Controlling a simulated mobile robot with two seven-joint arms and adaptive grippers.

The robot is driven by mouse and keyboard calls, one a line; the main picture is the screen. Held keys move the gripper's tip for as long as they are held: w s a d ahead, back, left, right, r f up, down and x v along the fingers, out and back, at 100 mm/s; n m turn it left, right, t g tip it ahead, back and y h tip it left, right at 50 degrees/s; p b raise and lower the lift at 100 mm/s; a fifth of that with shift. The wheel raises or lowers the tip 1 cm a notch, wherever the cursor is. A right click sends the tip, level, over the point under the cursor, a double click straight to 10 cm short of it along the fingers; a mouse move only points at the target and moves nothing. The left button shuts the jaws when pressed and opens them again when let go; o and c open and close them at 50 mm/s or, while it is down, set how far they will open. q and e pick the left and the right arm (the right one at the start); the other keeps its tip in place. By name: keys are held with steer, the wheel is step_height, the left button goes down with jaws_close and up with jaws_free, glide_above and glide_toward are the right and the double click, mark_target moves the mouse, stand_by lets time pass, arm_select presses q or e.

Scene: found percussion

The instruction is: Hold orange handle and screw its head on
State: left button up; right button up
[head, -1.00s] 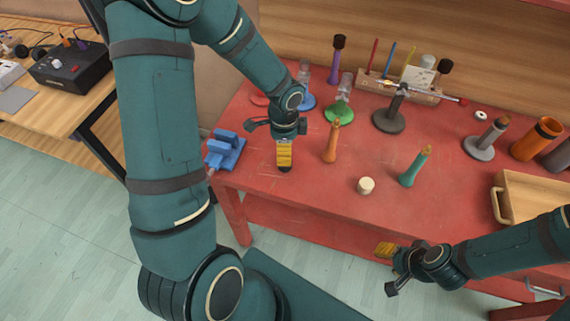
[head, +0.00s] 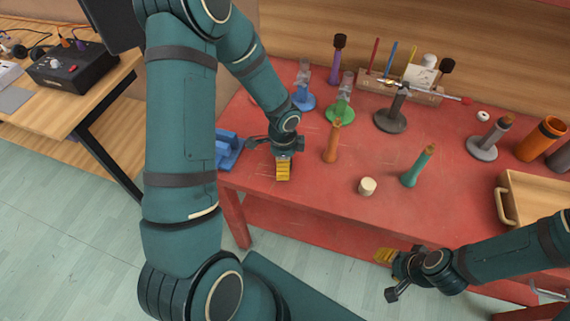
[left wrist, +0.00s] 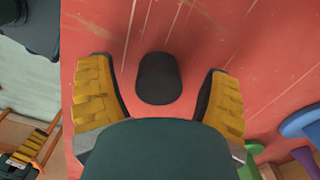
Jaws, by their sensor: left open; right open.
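The orange handle (head: 333,142) stands upright on the red table, just right of my left gripper (head: 283,172). In the left wrist view a short black cylinder (left wrist: 159,78) is on the table between the open fingers of my left gripper (left wrist: 160,92), with a gap on each side. It may be the handle's head; I cannot tell. In the head view my left gripper hides it. My right gripper (head: 388,274) is open and empty, in front of the table's front edge.
A teal handle (head: 417,167) and a cream cylinder (head: 367,186) stand right of the orange handle. A blue vise-like block (head: 229,152) is left of my left gripper. Green (head: 341,113) and dark (head: 390,119) stands are behind. A wooden tray (head: 535,205) is at right.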

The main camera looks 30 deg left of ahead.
arm_select(q)
steer(key=shift+f, duration=0.1)
steer(key=c, duration=1.1)
step_height(320, 180, up, 10)
steer(key=shift+p, duration=1.15)
